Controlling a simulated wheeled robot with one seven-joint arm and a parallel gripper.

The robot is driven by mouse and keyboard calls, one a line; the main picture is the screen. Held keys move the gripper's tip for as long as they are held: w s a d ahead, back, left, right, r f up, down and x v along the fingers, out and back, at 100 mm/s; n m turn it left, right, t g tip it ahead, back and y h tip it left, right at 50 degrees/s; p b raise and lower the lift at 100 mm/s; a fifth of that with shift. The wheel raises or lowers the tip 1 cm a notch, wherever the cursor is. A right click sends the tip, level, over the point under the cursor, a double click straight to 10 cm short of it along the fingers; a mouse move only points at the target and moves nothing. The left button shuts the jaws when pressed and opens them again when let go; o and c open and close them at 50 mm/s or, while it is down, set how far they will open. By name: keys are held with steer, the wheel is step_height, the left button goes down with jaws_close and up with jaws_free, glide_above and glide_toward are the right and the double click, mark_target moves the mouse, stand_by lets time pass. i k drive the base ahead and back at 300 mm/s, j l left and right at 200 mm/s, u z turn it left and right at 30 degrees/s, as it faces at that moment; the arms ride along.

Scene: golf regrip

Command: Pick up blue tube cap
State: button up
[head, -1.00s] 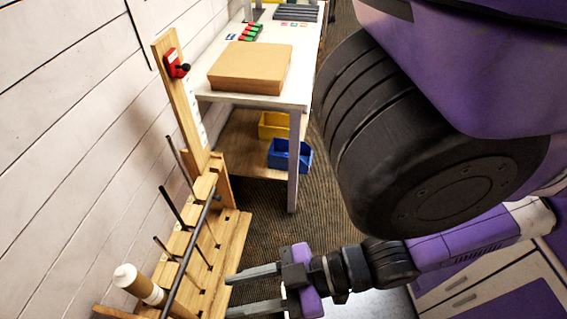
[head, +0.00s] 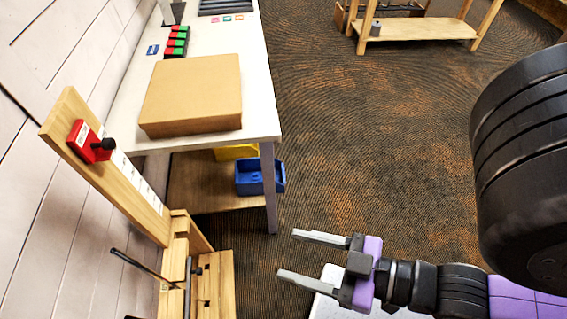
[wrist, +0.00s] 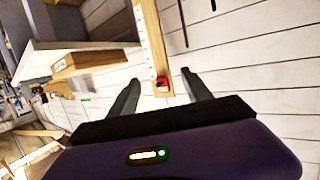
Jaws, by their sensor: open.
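I cannot make out a blue tube cap in either view. My gripper (head: 287,254) is open and empty in the head view, its two grey fingers pointing left over the floor, to the right of the wooden rack. In the wrist view my gripper (wrist: 161,77) shows its two dark fingers spread apart. Between their tips, farther off, is the red clamp-like piece (wrist: 162,85) on the upright wooden board. The same red piece (head: 88,143) shows in the head view, with a black knob.
The wooden rack (head: 222,280) stands at lower left by the white wall. Behind it, a white table (head: 262,115) carries a cardboard box (head: 192,95); a blue bin (head: 258,176) and yellow bin (head: 235,152) sit on its shelf. Carpet (head: 370,130) is clear right of the table.

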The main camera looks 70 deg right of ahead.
mark_target(256, 176)
steer(key=z, duration=1.05)
steer(key=i+l+u, duration=0.15)
steer(key=l, duration=0.2)
steer(key=i+l+u, duration=0.15)
steer(key=l, duration=0.2)
steer(key=i+l+u, duration=0.1)
steer(key=l, duration=0.3)
steer(key=i+l+u, duration=0.15)
steer(key=l, duration=0.25)
steer(key=i+l+u, duration=0.15)
steer(key=l, duration=0.25)
steer(key=i+u, duration=0.1)
steer(key=i, duration=0.25)
